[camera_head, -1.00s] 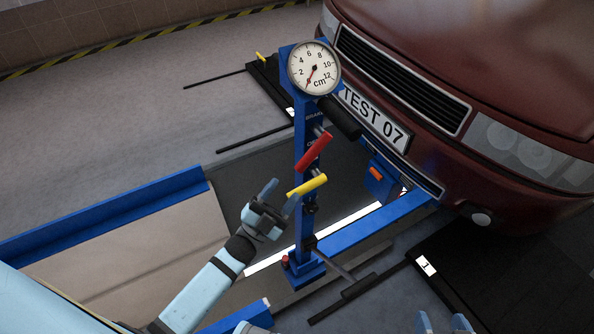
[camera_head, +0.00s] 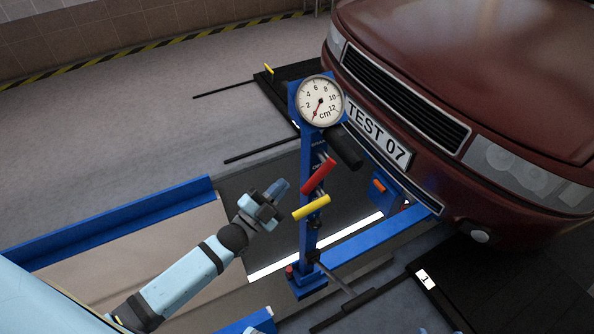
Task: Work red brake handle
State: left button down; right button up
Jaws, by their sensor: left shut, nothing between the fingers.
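The red brake handle (camera_head: 318,176) is a short tilted bar on the blue jack column (camera_head: 309,235), under the round dial (camera_head: 319,101). A yellow handle (camera_head: 311,207) sits just below it. My left gripper (camera_head: 281,187) is to the left of both handles, at about their height in the picture. Its fingers are shut and empty, and a gap shows between it and the handles. My right gripper does not show.
A dark red car (camera_head: 470,70) with a TEST 07 plate (camera_head: 377,137) stands behind and right of the column. A black grip (camera_head: 343,147) sticks out below the dial. Blue rails (camera_head: 110,222) edge the pit.

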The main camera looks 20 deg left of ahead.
pick_arm(q)
jog(key=w+r+m+g+p, duration=0.4)
jog(key=r+g+p, duration=0.15)
jog(key=r, duration=0.25)
jog(key=m+g+p, duration=0.9)
jog(key=g, duration=0.1)
send_near(311, 180)
jog(key=shift+n, duration=0.3)
jog(key=p+x, duration=0.2)
jog(key=x, duration=0.5)
jog(key=shift+w+d+f+p, duration=0.15)
jog(key=shift+w+p, duration=0.05)
jog(key=shift+p, duration=0.1)
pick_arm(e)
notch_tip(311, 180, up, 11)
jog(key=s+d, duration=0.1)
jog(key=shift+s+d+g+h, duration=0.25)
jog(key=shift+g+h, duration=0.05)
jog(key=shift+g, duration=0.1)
